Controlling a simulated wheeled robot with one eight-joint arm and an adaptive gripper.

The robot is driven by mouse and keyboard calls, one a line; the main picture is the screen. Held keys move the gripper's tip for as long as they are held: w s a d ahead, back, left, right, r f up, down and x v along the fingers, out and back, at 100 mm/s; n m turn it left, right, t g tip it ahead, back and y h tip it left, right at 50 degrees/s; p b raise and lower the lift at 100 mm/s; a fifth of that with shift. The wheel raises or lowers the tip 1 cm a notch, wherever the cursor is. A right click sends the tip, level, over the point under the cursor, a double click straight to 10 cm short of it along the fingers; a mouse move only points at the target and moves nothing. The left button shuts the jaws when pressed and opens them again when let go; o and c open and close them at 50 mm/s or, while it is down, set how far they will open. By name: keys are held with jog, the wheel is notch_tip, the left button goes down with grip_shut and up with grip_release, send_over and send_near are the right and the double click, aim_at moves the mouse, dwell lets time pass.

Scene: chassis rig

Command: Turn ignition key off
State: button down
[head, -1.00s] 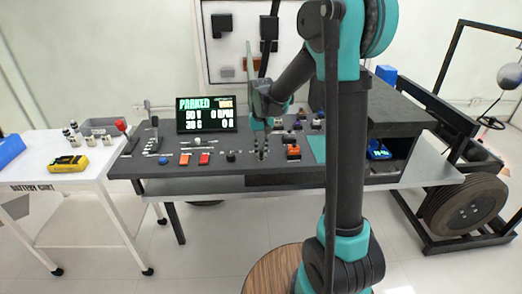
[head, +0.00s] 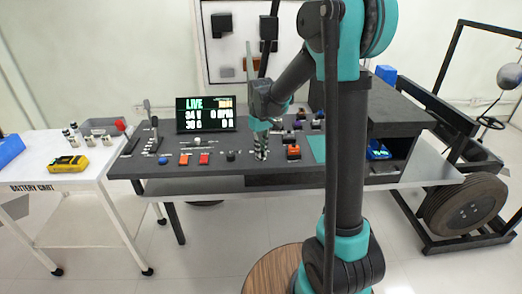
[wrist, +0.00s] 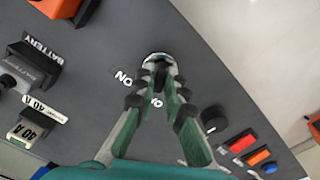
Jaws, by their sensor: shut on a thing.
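The ignition switch shows in the wrist view as a round metal-rimmed fitting (wrist: 157,57) on the dark console panel. My gripper (wrist: 160,78) reaches down to it, with its fingertips closed in on the dark key piece at its middle. The fingers hide most of the key, so its exact angle cannot be told. White lettering beside the switch is partly covered by the fingers. In the head view my gripper (head: 261,153) is at the front middle of the console (head: 215,168). The display (head: 207,114) reads LIVE.
Orange and red buttons (head: 204,159) lie left of my gripper, and an orange-topped block (head: 293,152) lies close on its right. Levers stand at the console's left. A white cart (head: 70,185) with a yellow device (head: 68,163) stands further left.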

dwell(0.3)
jog(key=c, duration=1.6)
grip_release()
jog(key=shift+r, duration=0.1)
notch_tip(320, 180, up, 12)
jog(key=shift+f, duration=0.1)
